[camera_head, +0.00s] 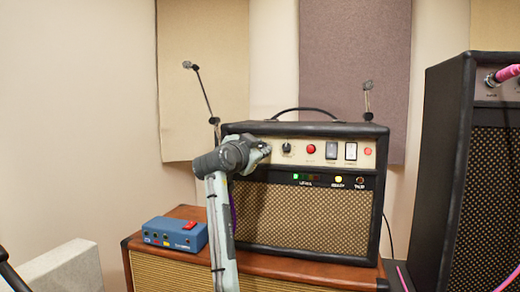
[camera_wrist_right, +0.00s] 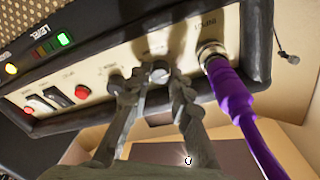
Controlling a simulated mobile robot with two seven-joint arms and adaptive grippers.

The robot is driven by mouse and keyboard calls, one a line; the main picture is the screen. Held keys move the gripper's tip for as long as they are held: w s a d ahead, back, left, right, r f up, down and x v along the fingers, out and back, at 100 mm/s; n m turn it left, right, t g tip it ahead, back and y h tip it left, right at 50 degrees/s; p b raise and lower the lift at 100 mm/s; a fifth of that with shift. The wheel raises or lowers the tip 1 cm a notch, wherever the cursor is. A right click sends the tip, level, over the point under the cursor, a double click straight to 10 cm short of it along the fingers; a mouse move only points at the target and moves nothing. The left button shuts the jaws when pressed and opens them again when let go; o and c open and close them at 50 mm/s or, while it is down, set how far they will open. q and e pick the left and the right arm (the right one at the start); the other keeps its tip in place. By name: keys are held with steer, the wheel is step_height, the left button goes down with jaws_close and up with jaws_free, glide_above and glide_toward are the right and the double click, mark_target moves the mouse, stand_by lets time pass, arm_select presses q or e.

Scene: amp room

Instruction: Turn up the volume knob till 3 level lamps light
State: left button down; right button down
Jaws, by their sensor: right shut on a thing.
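The amp (camera_head: 305,215) stands on a brown wooden cabinet, with a cream control panel along its top front. My right gripper (camera_head: 262,150) is at the panel's left part. In the right wrist view its fingers (camera_wrist_right: 160,76) are shut on the round volume knob (camera_wrist_right: 160,72), one finger on each side. The knob is mostly hidden in the head view. In the level lamp row, one green lamp (camera_head: 296,176) is lit and the others look dark. The lit lamp also shows in the right wrist view (camera_wrist_right: 64,39). My left gripper is not in view.
A purple cable plug (camera_wrist_right: 228,88) sits in the input jack close beside the fingers. Another knob (camera_head: 287,147), a red button (camera_head: 311,149) and switches (camera_head: 332,150) lie to the right. A blue pedal box (camera_head: 175,233) stands on the cabinet (camera_head: 290,270). Another amp (camera_head: 455,170) stands at right.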

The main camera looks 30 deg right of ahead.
steer(key=c, duration=1.4)
jaws_free()
steer(key=shift+o, duration=0.2)
steer(key=shift+a, duration=0.1)
steer(key=v, duration=1.2)
